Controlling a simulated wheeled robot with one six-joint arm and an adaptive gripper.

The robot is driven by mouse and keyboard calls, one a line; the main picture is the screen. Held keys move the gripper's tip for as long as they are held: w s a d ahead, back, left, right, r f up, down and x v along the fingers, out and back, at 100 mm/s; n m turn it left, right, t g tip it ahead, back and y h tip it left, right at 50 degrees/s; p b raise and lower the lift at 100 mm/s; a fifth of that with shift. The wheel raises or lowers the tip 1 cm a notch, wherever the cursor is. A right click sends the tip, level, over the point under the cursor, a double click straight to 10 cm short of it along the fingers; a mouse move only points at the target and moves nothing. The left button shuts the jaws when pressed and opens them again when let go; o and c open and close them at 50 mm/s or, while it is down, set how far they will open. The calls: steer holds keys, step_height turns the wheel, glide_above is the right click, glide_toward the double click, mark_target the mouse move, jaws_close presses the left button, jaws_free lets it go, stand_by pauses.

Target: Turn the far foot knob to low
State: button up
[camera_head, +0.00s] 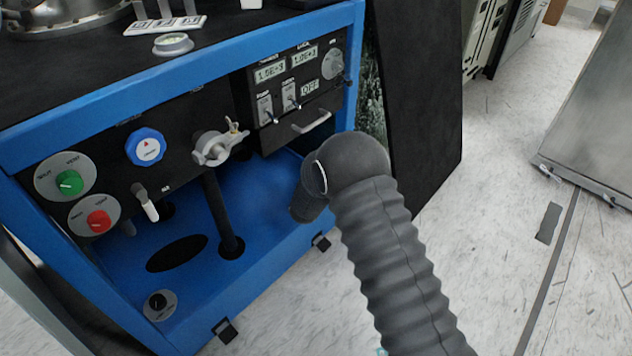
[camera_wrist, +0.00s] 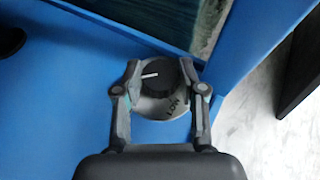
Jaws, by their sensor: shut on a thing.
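The far foot knob (camera_wrist: 156,84) is a black round knob on a grey round plate on the blue cabinet floor, seen in the wrist view. Its white pointer line points left. The word LOW is printed on the plate at the knob's lower right. My gripper (camera_wrist: 160,70) has one finger on each side of the knob and is shut on it. In the head view my grey arm hides the far knob and the gripper fingers. The near foot knob (camera_head: 158,302), also black on a grey plate, shows at the front left of the blue base.
The blue cabinet (camera_head: 215,68) has a panel with a blue knob (camera_head: 146,147), a green knob (camera_head: 70,182), a red knob (camera_head: 98,221) and a valve (camera_head: 213,148). A control box (camera_head: 299,85) hangs above the arm. The floor to the right is mostly open.

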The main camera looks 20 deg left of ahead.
steer(key=shift+d+f+n+g+y, duration=0.15)
steer(key=shift+n+g+y, duration=0.35)
steer(key=shift+n+y, duration=0.75)
steer(key=shift+s+n+y, duration=0.1)
steer(key=shift+n+y, duration=0.15)
steer(key=shift+y, duration=0.1)
steer(key=o, duration=1.1)
steer(key=shift+o, duration=0.2)
steer(key=shift+s+d+r, duration=0.15)
steer(key=shift+s+r, duration=0.15)
steer(key=shift+r, duration=0.1)
steer(key=v, duration=1.1)
